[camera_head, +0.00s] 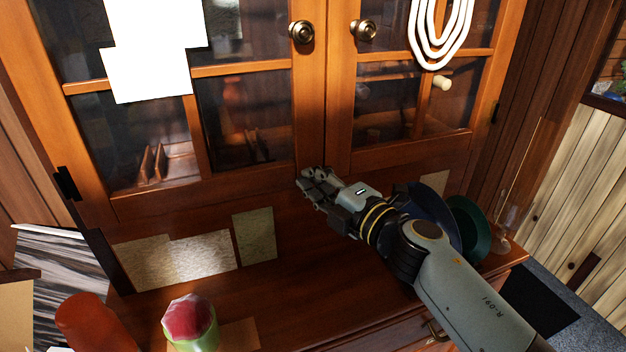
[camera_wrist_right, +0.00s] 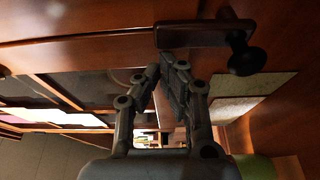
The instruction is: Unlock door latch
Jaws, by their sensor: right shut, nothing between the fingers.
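A wooden cabinet has two glass-paned doors, the left door (camera_head: 245,180) and the right door (camera_head: 400,150), both appearing closed, each with a round brass knob. In the right wrist view, a dark latch bar (camera_wrist_right: 200,36) with a black knob (camera_wrist_right: 247,60) sits close to my fingertips. In the head view my right gripper (camera_head: 308,180) is at the bottom of the doors where they meet, and I cannot make out the latch there. The wrist view shows my right gripper (camera_wrist_right: 168,70) shut and empty; I cannot tell whether it touches the bar. My left gripper is out of view.
Blue (camera_head: 432,210) and green plates (camera_head: 468,228) and a clear glass (camera_head: 507,232) stand behind my right forearm. A red-topped green jar (camera_head: 190,322) and an orange container (camera_head: 90,322) are at the front left. A rope coil (camera_head: 440,35) hangs on the right door.

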